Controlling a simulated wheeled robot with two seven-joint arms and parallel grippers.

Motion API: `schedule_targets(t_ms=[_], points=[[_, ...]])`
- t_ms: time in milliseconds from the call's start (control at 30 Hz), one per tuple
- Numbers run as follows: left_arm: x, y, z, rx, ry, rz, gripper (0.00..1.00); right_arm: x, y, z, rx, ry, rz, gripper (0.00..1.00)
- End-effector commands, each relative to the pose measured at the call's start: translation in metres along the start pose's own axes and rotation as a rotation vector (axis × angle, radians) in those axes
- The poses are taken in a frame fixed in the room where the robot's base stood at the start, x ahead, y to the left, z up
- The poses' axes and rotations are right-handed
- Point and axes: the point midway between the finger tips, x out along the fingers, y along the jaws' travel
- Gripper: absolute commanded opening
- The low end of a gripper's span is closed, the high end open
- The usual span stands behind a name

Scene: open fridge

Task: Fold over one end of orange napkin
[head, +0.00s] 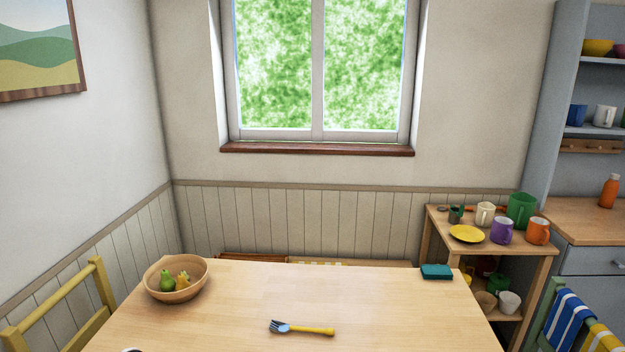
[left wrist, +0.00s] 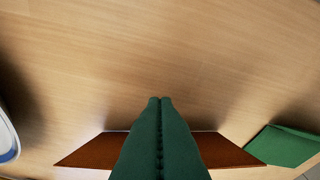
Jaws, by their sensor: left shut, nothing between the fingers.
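The orange napkin (left wrist: 92,151) shows in the left wrist view as a flat brownish-orange piece on the wooden table, visible on both sides of my gripper. Its middle is hidden behind the fingers. My left gripper (left wrist: 160,101) has its two green fingers together, with nothing between them, and its tips appear past the napkin's far edge over bare wood. I cannot tell how high the tips are above the table. The napkin and both grippers are out of the head view.
In the left wrist view, a green flat item (left wrist: 285,146) lies right of the napkin and a white-and-blue rounded rim (left wrist: 8,135) is at left. The head view shows a fruit bowl (head: 176,292), a yellow-handled fork (head: 303,329) and a teal block (head: 436,272) on the table (head: 370,290).

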Motion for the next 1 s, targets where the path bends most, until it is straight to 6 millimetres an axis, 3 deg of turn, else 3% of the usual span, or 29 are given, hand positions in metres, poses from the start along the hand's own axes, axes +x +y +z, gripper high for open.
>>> schedule_targets(t_ms=[1000], points=[[0.017,0.000,-0.057,-0.001,0.002,0.000,0.00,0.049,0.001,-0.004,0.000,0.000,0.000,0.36]])
